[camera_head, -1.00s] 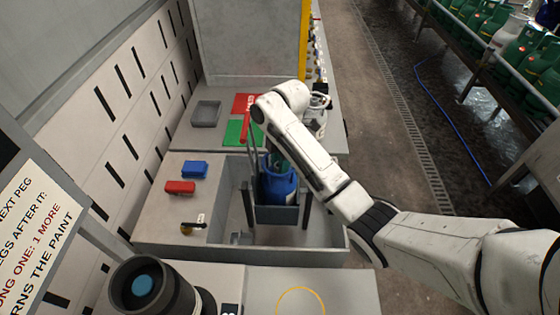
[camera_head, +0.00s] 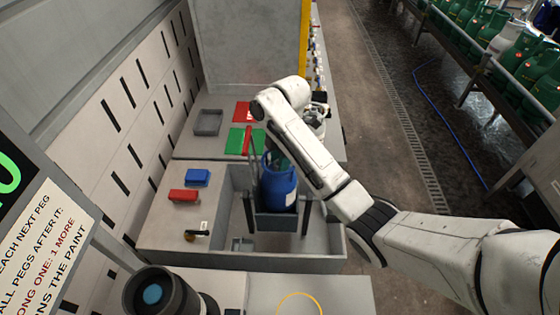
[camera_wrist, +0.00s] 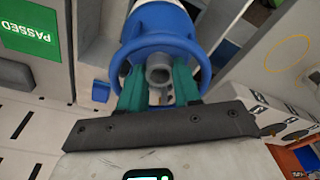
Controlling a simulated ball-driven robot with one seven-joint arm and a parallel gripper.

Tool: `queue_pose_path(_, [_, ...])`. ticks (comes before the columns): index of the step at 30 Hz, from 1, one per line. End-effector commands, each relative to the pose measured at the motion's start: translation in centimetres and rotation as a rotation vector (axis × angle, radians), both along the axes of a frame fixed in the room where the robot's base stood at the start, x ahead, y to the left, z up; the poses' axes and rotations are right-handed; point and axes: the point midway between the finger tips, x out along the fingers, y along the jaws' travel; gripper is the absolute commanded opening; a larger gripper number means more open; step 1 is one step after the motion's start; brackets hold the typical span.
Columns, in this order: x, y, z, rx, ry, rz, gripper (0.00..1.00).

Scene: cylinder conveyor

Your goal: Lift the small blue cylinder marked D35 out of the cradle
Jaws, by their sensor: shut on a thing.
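The blue cylinder (camera_head: 278,188) stands upright in the cradle (camera_head: 284,220), a dark frame inside the grey trough. Its D35 marking cannot be read here. In the wrist view the cylinder's blue collar (camera_wrist: 165,52) and grey valve neck (camera_wrist: 159,72) are close up. My gripper (camera_wrist: 159,90) has its green fingers inside the collar, one on each side of the neck, and is shut on the cylinder's top. In the head view the fingers are mostly hidden behind my arm.
The grey trough wall (camera_head: 240,262) surrounds the cradle. Blue (camera_head: 197,177) and red (camera_head: 183,195) blocks sit on the left ledge. Green (camera_head: 240,141) and red (camera_head: 244,112) panels lie behind.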

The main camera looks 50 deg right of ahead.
Motion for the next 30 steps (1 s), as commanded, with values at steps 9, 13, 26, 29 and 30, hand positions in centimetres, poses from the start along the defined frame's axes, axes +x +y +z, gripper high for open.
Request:
queue_pose_path(9, [0.0, -0.1, 1.9, -0.003, -0.003, 0.0, 0.0])
queue_pose_path(13, [0.3, -0.3, 2.9, -0.007, -0.011, -0.002, 0.0])
queue_pose_path(26, [0.0, -0.2, 4.5, -0.004, -0.003, 0.0, 0.0])
queue_pose_path(29, [0.0, -0.1, 4.5, -0.001, -0.001, -0.001, 0.0])
queue_pose_path(30, [0.0, -0.1, 4.5, -0.001, -0.001, -0.001, 0.0])
